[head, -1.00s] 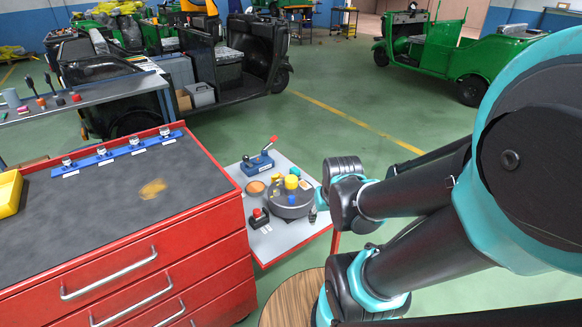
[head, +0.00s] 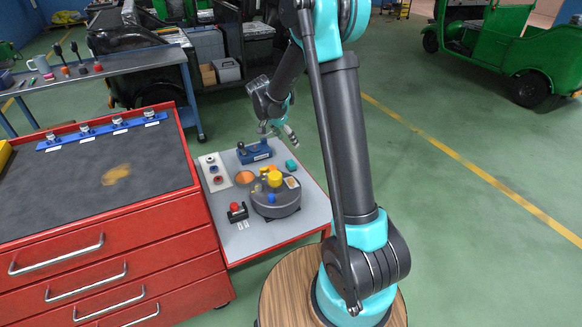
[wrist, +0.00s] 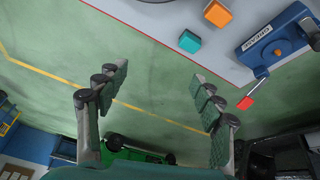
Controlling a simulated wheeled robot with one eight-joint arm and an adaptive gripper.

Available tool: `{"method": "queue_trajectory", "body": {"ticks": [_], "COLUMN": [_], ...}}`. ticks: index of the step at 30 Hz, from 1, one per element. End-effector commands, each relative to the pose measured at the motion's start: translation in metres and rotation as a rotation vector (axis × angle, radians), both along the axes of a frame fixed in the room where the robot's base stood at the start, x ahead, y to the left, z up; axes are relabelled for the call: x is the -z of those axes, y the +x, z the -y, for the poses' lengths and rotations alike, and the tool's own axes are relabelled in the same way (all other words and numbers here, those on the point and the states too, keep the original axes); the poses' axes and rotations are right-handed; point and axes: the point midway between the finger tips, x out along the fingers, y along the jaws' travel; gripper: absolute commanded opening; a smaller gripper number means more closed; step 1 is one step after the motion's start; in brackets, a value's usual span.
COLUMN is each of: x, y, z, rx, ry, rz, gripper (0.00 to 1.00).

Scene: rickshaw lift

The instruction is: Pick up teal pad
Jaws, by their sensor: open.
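The teal pad (head: 291,166) is a small block near the right edge of the grey-topped side table (head: 240,240). In the wrist view the teal pad (wrist: 189,41) lies just inside the table's red edge, above and right of the gap between my fingers. My gripper (head: 278,132) is above and beyond the table's far right corner, apart from the pad. In the wrist view my gripper (wrist: 155,82) has its fingers spread wide with nothing between them but a view of the floor.
A blue lever device (head: 255,152) stands left of the pad. A round grey turntable (head: 275,200) with coloured pieces is in front of it. An orange block (wrist: 217,13) is near the pad.

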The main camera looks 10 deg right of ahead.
Motion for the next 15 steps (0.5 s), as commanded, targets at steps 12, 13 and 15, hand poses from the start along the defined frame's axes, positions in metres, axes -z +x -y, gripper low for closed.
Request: {"method": "queue_trajectory", "body": {"ticks": [12,13,15], "x": [0.052,0.054,0.059], "y": [0.068,0.069,0.072], "z": [-0.049,-0.049,-0.048], "rx": [0.271,0.277,0.287], "ry": [-0.074,-0.076,-0.078], "rz": [0.108,0.111,0.114], "gripper": [0.67,0.67,0.67]}}
